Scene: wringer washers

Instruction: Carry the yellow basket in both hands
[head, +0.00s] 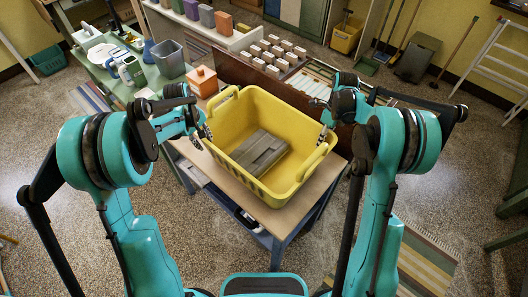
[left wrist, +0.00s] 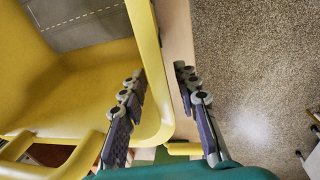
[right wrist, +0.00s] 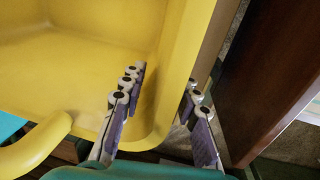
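The yellow basket (head: 222,162) stands on a small wooden-topped table (head: 215,171), with a grey-brown ridged slab (head: 259,150) lying inside. Its rim has loop handles (head: 313,162) at two ends. My left gripper (head: 206,132) is at the basket's left rim. In the left wrist view, its fingers (left wrist: 158,100) straddle the yellow wall, one inside and one outside, with a gap at the outer finger. My right gripper (head: 324,130) is at the right rim. In the right wrist view, its fingers (right wrist: 160,98) also straddle the wall, apart from each other.
A dark reddish-brown board (head: 233,72) stands close behind the basket. A green bench (head: 108,74) at the left holds a grey bin (head: 168,58) and bottles; an orange box (head: 202,82) is near the basket. The speckled floor in front is mostly clear, with a striped rug (head: 425,265) at the right.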

